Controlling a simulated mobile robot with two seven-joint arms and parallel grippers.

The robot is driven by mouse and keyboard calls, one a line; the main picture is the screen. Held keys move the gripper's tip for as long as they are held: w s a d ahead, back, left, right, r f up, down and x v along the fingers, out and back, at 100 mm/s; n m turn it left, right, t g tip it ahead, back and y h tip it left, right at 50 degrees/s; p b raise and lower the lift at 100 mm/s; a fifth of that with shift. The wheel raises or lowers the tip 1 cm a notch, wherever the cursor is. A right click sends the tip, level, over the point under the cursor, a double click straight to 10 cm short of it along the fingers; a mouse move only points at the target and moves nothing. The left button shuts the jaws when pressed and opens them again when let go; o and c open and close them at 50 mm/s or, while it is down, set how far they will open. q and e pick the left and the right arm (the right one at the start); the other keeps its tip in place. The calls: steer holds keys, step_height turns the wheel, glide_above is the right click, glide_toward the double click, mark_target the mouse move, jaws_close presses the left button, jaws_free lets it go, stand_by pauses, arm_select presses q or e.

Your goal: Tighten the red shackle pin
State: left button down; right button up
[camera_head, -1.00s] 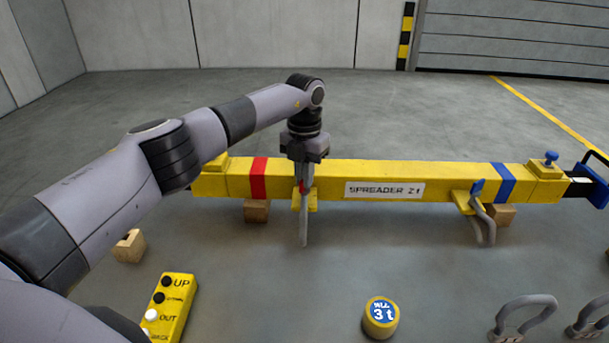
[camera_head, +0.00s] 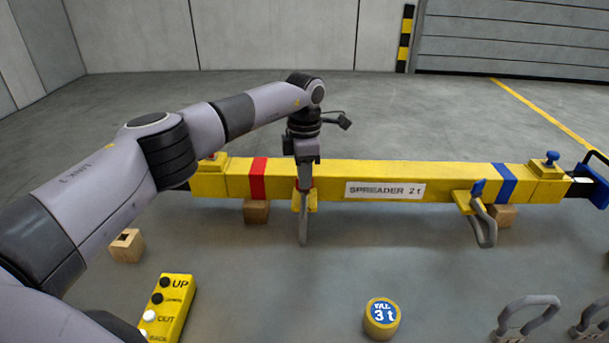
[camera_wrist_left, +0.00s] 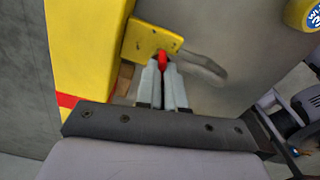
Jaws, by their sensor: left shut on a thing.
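The red shackle pin (camera_wrist_left: 162,61) shows in the left wrist view between the tips of my left gripper (camera_wrist_left: 163,72), which is shut on it. In the head view my left gripper (camera_head: 304,183) points down at the red-banded end of the yellow spreader beam (camera_head: 330,184) and mostly hides the pin. The grey shackle (camera_head: 303,230) hangs below the yellow lug (camera_head: 312,202) there; its bow also shows in the left wrist view (camera_wrist_left: 205,68). My right gripper is not in view.
A second shackle (camera_head: 484,228) with a blue pin (camera_head: 477,188) hangs near the blue band. Wooden blocks (camera_head: 256,211) support the beam. A yellow button pendant (camera_head: 170,308), a 3 t weight (camera_head: 381,318) and loose shackles (camera_head: 525,315) lie in front. Floor between is clear.

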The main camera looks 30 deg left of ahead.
arm_select(q)
steer(key=shift+w+r+m, duration=0.1)
steer(key=shift+r+m, duration=0.1)
steer(key=shift+m, duration=0.9)
steer(key=c, duration=1.2)
jaws_free()
steer(key=shift+c, duration=0.2)
step_height(320, 180, up, 7)
steer(key=shift+r+b, duration=0.1)
steer(key=shift+b, duration=0.5)
